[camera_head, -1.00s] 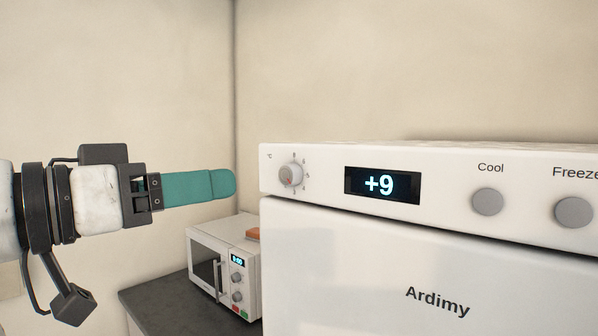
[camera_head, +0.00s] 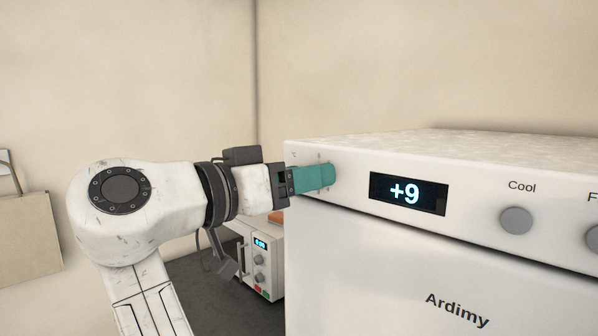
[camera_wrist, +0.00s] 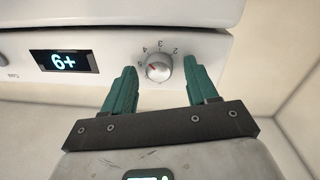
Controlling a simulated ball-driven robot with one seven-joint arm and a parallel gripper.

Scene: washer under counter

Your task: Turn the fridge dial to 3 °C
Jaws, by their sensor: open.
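The fridge dial (camera_wrist: 158,68) is a small round silver knob with a red mark and numbers around it. It is on the white front panel. My gripper (camera_wrist: 160,82) is open, with one teal finger on each side of the dial in the wrist view; I cannot tell whether they touch it. In the head view my gripper (camera_head: 325,176) covers the dial. The fridge display (camera_head: 407,193) reads +9; it also shows upside down in the wrist view (camera_wrist: 64,61).
The white fridge (camera_head: 380,262) has a round Cool button (camera_head: 516,221) and another button at the right edge. A microwave (camera_head: 262,262) stands on a dark counter (camera_head: 205,285) below my arm. A wall is behind.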

